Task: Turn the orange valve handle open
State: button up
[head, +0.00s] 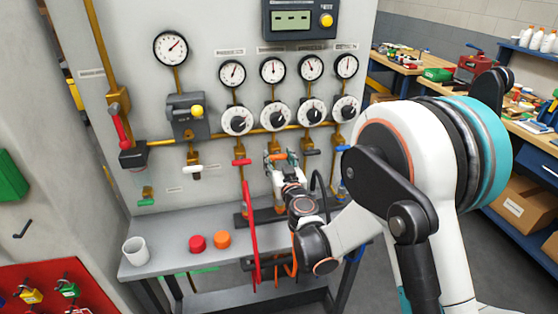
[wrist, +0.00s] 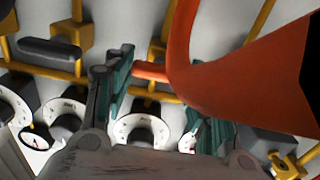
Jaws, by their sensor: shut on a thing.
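The orange valve handle (head: 278,156) is on the grey panel, below the second dial of the lower row. It lies roughly level in the head view. My gripper (head: 274,165) is at this handle, shut on it, and partly covers it. In the wrist view my gripper (wrist: 163,103) shows two teal-padded fingers, with the orange handle (wrist: 225,85) large and close, reaching in from the right toward the left finger. Part of the handle's contact with the right finger is hard to make out.
A red handle (head: 241,162) is just left, and a black handle (head: 311,152) just right. Gauges and dials are above. The bench (head: 160,262) holds a white cup (head: 136,251), a red knob (head: 197,243) and an orange knob (head: 222,238).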

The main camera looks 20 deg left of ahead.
jog(key=shift+n, duration=0.4)
jog(key=n+b, duration=0.1)
jog(key=n, duration=0.2)
jog(key=shift+f+n+b, duration=0.1)
jog(key=shift+n+b, duration=0.3)
jog(key=n+b, duration=0.1)
jog(key=n, duration=0.3)
jog(key=shift+a+n, duration=0.1)
jog(key=shift+n, duration=0.2)
jog(key=n+b, duration=0.1)
jog(key=n, duration=0.3)
jog(key=shift+s+f, duration=0.1)
jog(key=n+b, duration=0.1)
jog(key=n, duration=0.3)
jog(key=shift+n, duration=0.5)
jog(key=o, duration=1)
jog(key=shift+o, duration=0.2)
